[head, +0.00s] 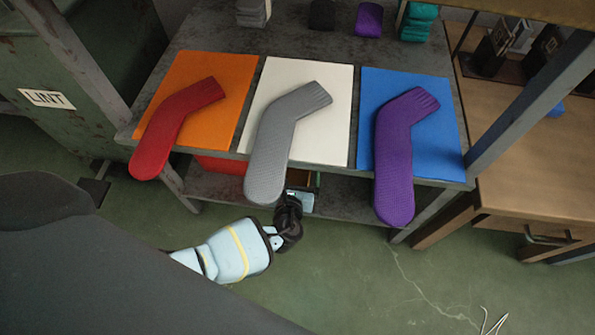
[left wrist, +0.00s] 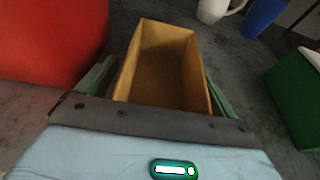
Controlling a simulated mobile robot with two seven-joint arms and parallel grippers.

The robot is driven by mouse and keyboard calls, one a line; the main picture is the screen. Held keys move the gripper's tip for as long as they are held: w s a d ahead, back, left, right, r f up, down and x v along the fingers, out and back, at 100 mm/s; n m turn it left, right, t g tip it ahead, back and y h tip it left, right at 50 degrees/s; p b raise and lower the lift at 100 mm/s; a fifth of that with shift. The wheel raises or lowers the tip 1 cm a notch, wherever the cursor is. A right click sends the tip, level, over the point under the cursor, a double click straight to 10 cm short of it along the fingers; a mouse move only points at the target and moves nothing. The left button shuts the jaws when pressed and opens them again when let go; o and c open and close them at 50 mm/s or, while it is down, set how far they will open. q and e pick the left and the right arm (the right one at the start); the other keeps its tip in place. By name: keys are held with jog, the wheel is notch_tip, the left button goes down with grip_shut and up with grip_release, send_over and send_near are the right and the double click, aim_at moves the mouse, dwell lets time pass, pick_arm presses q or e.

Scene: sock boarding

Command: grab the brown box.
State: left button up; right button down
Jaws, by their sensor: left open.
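The brown box (left wrist: 165,60) is an open-topped, empty box in the left wrist view, standing on a dark grey surface. In the head view only a small part of the brown box (head: 292,179) shows on the lower shelf, under the table edge and partly behind the grey sock. My left gripper (head: 298,198) reaches in under the table edge at the box. In the left wrist view its greenish fingers stand on either side of the box, open; I cannot tell whether they touch its walls. My right gripper is not in view.
In the left wrist view a red container (left wrist: 45,40) is left of the box, a green box (left wrist: 298,95) right, and a white mug (left wrist: 212,10) and blue cup (left wrist: 262,17) behind. Above, red (head: 160,130), grey (head: 275,140) and purple (head: 395,160) socks overhang the table.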

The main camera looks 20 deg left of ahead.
aim_at(297, 179)
pick_arm(q)
jog(key=c, duration=1)
jog(key=shift+c, duration=0.2)
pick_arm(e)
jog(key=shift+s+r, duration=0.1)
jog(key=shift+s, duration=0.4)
pick_arm(q)
jog(key=shift+r, duration=0.1)
notch_tip(297, 179, up, 10)
jog(key=p, duration=0.7)
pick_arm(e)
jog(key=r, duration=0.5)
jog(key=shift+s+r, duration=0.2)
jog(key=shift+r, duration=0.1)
